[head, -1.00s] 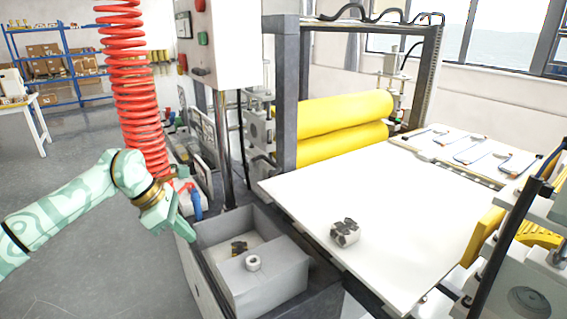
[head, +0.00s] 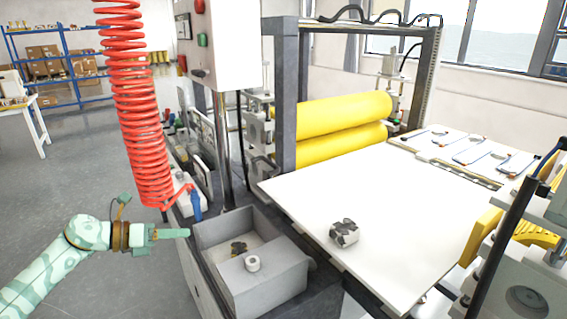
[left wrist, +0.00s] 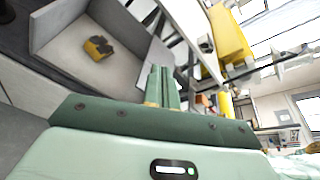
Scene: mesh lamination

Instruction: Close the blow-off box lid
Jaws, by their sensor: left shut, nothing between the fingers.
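The grey blow-off box (head: 212,228) stands at the left of the white table, its rear part open. A small dark and yellow part (head: 239,248) lies inside; it also shows in the left wrist view (left wrist: 98,47). The grey lid (head: 275,277), with a round knob (head: 253,263), covers the front part of the box. My left gripper (head: 186,233) is shut and empty, just left of the box's left wall, pointing right toward it. My right gripper is not in view.
A red coiled hose (head: 140,110) hangs above and behind my left gripper, with a blue-handled nozzle (head: 195,203) at its end. A small grey block (head: 344,233) sits on the white table (head: 380,190). Yellow rollers (head: 340,120) stand behind it.

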